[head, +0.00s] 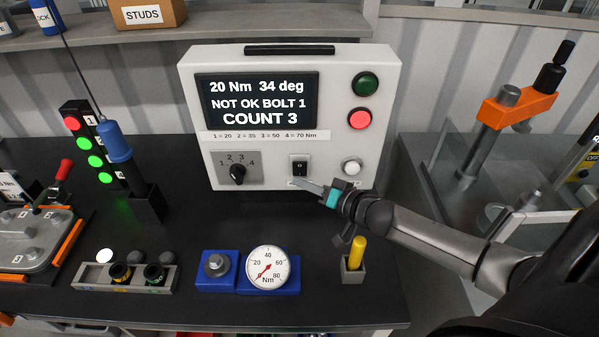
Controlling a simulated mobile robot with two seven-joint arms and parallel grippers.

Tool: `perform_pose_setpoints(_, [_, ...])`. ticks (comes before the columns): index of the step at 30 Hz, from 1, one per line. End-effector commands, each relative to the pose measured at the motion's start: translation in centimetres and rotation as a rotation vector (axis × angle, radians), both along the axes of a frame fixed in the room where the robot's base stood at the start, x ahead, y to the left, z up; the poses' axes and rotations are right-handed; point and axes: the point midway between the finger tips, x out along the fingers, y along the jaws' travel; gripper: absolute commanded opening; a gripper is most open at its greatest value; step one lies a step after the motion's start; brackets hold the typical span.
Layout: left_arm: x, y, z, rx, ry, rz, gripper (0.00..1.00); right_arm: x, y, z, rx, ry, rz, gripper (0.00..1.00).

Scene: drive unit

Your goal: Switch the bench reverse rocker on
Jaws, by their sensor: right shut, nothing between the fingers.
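The bench reverse rocker (300,166) is a small black switch on the lower front of the white drive unit (330,140). It has a tiny white mark near its middle; which way it is tipped is too small to tell. My right gripper (298,181) comes in from the right, with its shut, empty fingertips just below the rocker. Whether they touch the panel I cannot tell. The fingers partly cover the label under the rocker. My left gripper is not in view.
The rotary selector (238,174) is left of the rocker, and a white round button (351,167) is right of it. The display (258,101) reads "NOT OK BOLT 1". A yellow-handled tool (356,252) stands below my right gripper. A torque gauge (268,267) sits in front.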

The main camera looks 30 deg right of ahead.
Motion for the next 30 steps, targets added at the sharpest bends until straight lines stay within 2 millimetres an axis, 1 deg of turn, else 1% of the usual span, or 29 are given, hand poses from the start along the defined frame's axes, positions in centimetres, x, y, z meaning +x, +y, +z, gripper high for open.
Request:
perform_pose_setpoints(9, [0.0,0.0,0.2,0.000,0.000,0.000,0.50,-0.2,0.2,0.0,0.002,0.001,0.000,0.00])
perform_pose_setpoints(21, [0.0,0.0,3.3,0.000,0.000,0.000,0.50,-3.4,2.1,0.8,0.005,0.003,0.000,0.00])
perform_pose_setpoints(25, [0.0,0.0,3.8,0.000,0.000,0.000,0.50,-4.1,2.5,0.9,0.003,0.000,0.000,0.00])
perform_pose_setpoints(30, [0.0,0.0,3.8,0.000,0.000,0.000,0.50,-4.2,2.6,0.8,0.000,-0.001,0.000,0.00])
